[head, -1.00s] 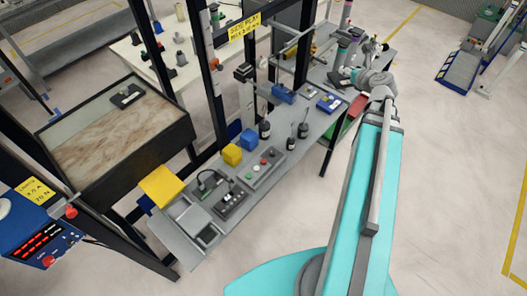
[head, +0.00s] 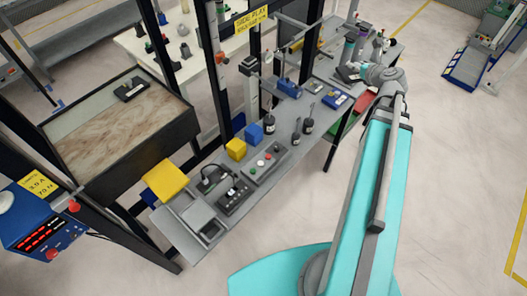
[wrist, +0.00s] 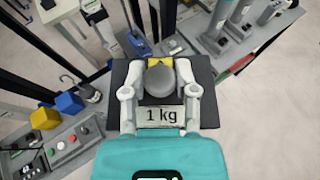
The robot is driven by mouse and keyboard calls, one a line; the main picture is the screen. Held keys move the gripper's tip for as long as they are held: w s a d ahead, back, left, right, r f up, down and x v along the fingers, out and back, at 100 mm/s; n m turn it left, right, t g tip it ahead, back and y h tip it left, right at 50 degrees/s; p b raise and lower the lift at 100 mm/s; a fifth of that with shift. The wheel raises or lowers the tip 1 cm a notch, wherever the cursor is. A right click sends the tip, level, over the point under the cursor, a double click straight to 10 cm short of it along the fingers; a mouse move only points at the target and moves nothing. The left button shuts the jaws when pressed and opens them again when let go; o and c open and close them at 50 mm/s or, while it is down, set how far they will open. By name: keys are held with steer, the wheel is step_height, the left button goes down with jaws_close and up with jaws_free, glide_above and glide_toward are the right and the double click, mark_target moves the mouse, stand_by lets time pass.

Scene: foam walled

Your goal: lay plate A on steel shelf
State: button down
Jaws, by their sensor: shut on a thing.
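My gripper (wrist: 159,82) is shut on the round grey knob (wrist: 160,79) of a dark flat plate (wrist: 206,105) in the wrist view. The plate has a "1 kg" label and a yellow tag half hidden behind the knob; I cannot read a letter A on it. In the head view my gripper (head: 362,72) is over the far right end of the long grey bench, with the plate small and hard to make out. The long grey bench top (head: 262,188) may be the steel shelf; I cannot tell for sure.
Grey upright devices (wrist: 231,22) stand close beyond the plate.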

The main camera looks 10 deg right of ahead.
steer(key=w+a+f+n+g+y+b, duration=0.1)
steer(key=w+f+n+y+b, duration=0.2)
steer(key=f+b, duration=0.9)
steer(key=w+a+f+n+g+y+b, duration=0.1)
steer(key=w+a+f+n+y+b, duration=0.1)
steer(key=w+f+b, duration=0.8)
steer(key=shift+f+n+g+y+b, duration=0.3)
steer(key=shift+f+n+y+b, duration=0.5)
steer(key=shift+f+y+b, duration=0.5)
steer(key=shift+f, duration=0.25)
steer(key=shift+f, duration=0.1)
step_height(320, 180, down, 6)
steer(key=b, duration=0.6)
steer(key=shift+f+b, duration=0.15)
steer(key=shift+b, duration=0.2)
steer(key=shift+f+b, duration=1.75)
steer(key=shift+f, duration=0.05)
